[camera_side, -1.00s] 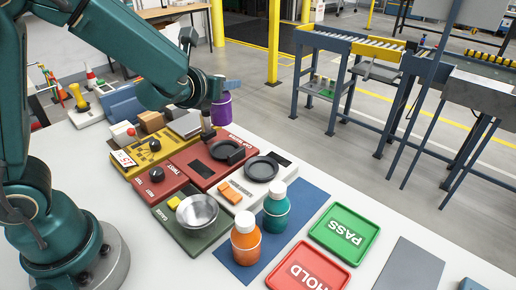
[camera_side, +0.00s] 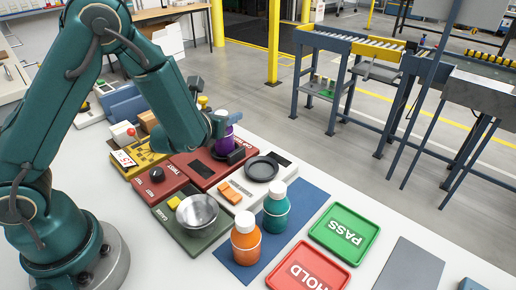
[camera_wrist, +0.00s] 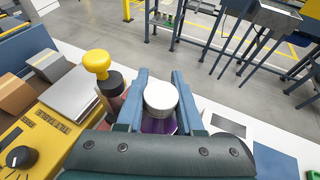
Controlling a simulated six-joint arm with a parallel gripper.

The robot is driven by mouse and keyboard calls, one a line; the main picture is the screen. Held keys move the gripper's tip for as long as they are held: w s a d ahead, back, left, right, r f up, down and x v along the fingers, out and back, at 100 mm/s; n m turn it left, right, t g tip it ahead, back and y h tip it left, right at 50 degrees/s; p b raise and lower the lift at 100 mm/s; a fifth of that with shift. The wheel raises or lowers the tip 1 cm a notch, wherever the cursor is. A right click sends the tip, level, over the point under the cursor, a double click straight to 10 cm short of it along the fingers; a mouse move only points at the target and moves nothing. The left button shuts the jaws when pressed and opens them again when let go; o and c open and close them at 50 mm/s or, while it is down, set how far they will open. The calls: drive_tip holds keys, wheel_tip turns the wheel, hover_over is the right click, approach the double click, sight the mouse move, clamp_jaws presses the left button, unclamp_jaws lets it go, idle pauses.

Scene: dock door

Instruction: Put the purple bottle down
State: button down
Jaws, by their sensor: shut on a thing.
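The purple bottle (camera_side: 225,142) is in my gripper (camera_side: 222,125), low over the red cap-tester panel and close to its round black plate. I cannot tell whether its base touches the plate. In the wrist view the bottle's white cap (camera_wrist: 160,97) sits between the two blue fingers of my gripper (camera_wrist: 160,100), with a little purple (camera_wrist: 158,126) showing below it. My gripper is shut on the bottle, which looks about upright. The bottle's lower part is hidden in the wrist view.
A second black plate (camera_side: 262,168) lies to the right. A steel bowl (camera_side: 197,211) is on the green panel. An orange bottle (camera_side: 246,240) and a teal bottle (camera_side: 276,208) stand on a blue mat (camera_side: 308,200). A yellow knob (camera_wrist: 97,64) rises just left of my fingers.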

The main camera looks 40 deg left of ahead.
drive_tip(key=shift+f, duration=0.25)
drive_tip(key=c, duration=0.5)
unclamp_jaws()
drive_tip(key=shift+c, duration=0.2)
drive_tip(key=shift+s+r, duration=0.1)
drive_tip(key=v, duration=0.6)
drive_tip(key=shift+s+d+r, duration=0.1)
drive_tip(key=shift+s+d, duration=0.1)
drive_tip(key=o, duration=0.4)
drive_tip(key=shift+s+d, duration=0.1)
drive_tip(key=shift+s, duration=0.15)
drive_tip(key=shift+o, duration=0.2)
drive_tip(key=shift+s+r, duration=0.1)
